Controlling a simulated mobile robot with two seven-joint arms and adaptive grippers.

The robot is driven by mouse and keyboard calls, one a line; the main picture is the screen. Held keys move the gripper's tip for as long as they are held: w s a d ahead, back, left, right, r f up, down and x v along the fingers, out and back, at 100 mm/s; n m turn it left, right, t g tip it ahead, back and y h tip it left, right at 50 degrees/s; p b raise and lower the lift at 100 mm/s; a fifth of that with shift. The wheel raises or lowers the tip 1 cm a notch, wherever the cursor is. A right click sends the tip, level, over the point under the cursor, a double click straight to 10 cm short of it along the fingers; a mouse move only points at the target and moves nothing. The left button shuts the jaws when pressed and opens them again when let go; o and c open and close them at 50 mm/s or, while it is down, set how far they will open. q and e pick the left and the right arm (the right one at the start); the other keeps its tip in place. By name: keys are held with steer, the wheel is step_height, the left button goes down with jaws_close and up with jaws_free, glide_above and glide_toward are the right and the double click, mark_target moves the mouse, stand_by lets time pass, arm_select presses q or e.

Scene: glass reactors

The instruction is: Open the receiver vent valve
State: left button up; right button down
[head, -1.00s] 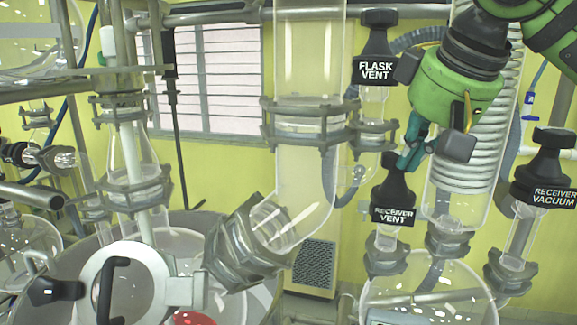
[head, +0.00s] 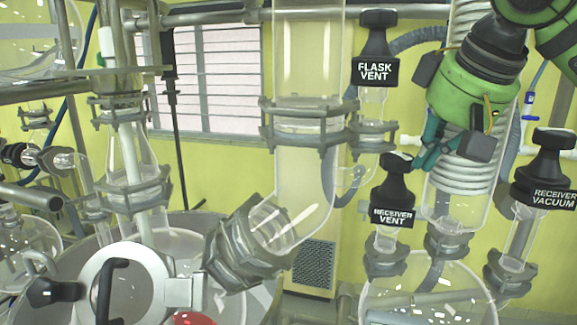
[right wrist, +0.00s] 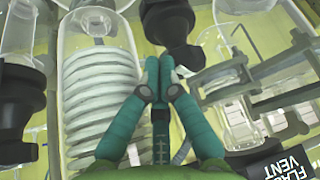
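The receiver vent valve (head: 394,190) is a black knob with a white-lettered "RECEIVER VENT" label, on a glass neck above the receiver vessel (head: 425,285). Its top handle is in plain view and looks slightly turned. My right gripper (head: 426,160) is just right of the knob in the head view, with a small gap between them. In the right wrist view its teal fingers (right wrist: 158,64) are together, with nothing between them, and a black knob (right wrist: 168,22) lies just beyond the tips. My left gripper is in neither view.
The flask vent valve (head: 376,50) stands above and left of the receiver vent. The receiver vacuum valve (head: 545,170) is to the right. A coiled glass condenser (head: 462,185) stands close behind my right gripper. Glass tubing with a metal clamp (head: 308,122) is to the left.

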steer(key=shift+s+d, duration=0.1)
steer(key=shift+d, duration=0.05)
stand_by(0.5)
step_height(320, 180, up, 6)
steer(key=shift+s+d, duration=0.15)
steer(key=shift+s, duration=0.05)
stand_by(0.4)
